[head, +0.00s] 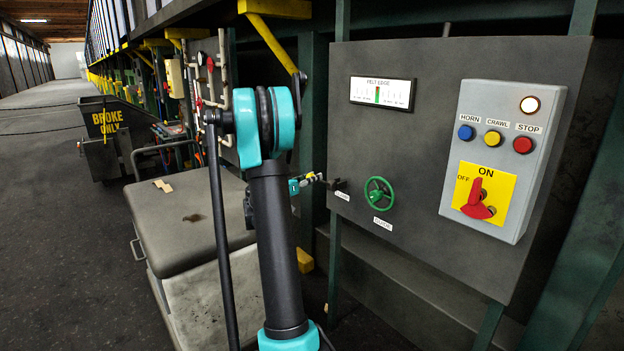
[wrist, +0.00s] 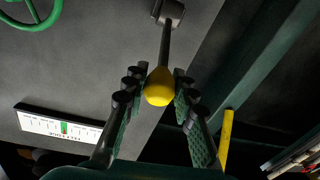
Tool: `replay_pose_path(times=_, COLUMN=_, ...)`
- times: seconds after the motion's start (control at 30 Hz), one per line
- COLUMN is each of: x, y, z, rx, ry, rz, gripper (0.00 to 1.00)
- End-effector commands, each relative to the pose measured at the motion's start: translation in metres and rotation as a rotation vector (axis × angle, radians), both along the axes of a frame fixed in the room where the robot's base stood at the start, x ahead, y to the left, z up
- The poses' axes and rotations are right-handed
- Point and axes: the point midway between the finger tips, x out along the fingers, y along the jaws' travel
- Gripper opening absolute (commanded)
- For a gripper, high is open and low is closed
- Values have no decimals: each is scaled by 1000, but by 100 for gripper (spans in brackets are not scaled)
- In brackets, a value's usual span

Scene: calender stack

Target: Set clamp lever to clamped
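The clamp lever is a dark rod with a yellow ball knob (wrist: 158,87). In the wrist view its rod runs up from the knob to a dark pivot block (wrist: 168,12) on the grey panel. My gripper (wrist: 160,76) has one finger on each side of the knob, with narrow gaps seeming to show on both sides. In the head view my gripper (head: 308,181) is at the panel's left edge, and the small yellow knob (head: 310,175) shows beside it. A small white label (head: 342,196), too small to read surely, is below the lever's mount.
A green handwheel (head: 379,193) is right of the lever. A felt edge gauge (head: 383,93) is above. A grey switch box (head: 508,150) carries buttons and a red rotary switch (head: 478,203). A grey cabinet (head: 185,225) stands left, behind my arm. A green post is behind the lever.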

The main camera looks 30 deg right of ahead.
Motion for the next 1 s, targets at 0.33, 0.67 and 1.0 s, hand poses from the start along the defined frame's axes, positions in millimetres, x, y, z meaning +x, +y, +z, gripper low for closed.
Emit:
replay_pose_path(times=0.33, x=0, y=0, z=0, rx=0, ry=0, rz=0, gripper=0)
replay_pose_path(times=0.67, x=0, y=-2, z=4, rx=33, ry=2, rz=0, gripper=0)
replay_pose_path(times=1.0, x=0, y=-19, z=27, rx=245, ry=18, rz=-1, gripper=0)
